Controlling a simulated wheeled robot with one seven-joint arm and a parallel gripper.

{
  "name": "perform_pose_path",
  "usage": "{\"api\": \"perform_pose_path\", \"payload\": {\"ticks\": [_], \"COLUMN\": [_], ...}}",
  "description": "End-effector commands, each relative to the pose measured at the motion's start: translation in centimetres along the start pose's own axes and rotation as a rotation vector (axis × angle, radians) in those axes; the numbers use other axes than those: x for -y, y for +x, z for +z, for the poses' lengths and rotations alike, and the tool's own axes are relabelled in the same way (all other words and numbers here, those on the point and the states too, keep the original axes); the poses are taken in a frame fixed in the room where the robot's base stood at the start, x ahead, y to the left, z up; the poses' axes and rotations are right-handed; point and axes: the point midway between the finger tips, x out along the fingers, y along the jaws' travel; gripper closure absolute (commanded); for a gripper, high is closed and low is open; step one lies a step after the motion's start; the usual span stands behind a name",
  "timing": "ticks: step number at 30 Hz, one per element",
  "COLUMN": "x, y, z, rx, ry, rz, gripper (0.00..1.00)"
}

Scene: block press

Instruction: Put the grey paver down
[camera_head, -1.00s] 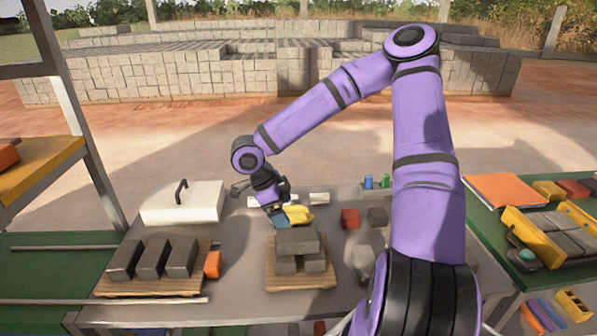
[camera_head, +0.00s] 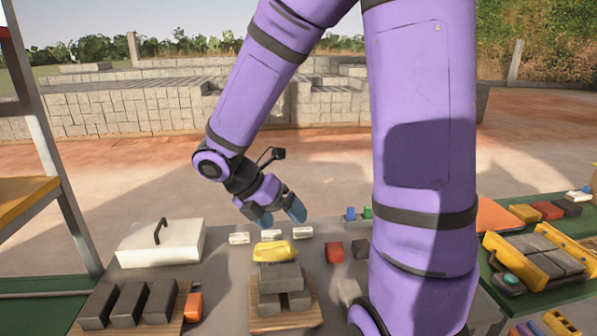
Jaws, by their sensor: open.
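Grey pavers are stacked on a small wooden pallet (camera_head: 285,323) at the front middle of the table. One grey paver (camera_head: 278,277) lies flat on top, across the lower ones (camera_head: 299,300). My gripper (camera_head: 281,217) is above and behind the stack, apart from it, with its blue-tipped fingers spread and nothing seen between them. Several more dark grey pavers (camera_head: 128,303) stand in a row on a wooden board to the left. I cannot tell from the frames which paver the task means.
A yellow item (camera_head: 274,250) lies just behind the stack. A white lidded box (camera_head: 161,243) stands at the back left. An orange block (camera_head: 193,306) is left of the stack; a red block (camera_head: 334,251) and dark block (camera_head: 360,248) are to the right. My arm hides part of the right side.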

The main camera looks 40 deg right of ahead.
Motion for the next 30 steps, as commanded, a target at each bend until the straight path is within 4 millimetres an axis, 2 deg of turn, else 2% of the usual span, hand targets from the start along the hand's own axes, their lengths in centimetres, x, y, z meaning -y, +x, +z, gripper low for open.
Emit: {"api": "perform_pose_path", "payload": {"ticks": [1,10,18,24,30], "x": [0.9,5.6,9.9,12.9,14.8], "y": [-0.9,-5.1,-8.4,-10.3,-11.3], "z": [-0.1,-1.1,-2.3,-3.0,-3.4], "rx": [0.001,-0.134,-0.44,-0.767,-1.004], "ry": [0.115,0.812,1.385,1.718,1.886], "rz": [0.03,0.219,0.385,0.433,0.413], "gripper": [0.11,0.11,0.11,0.11,0.11]}}
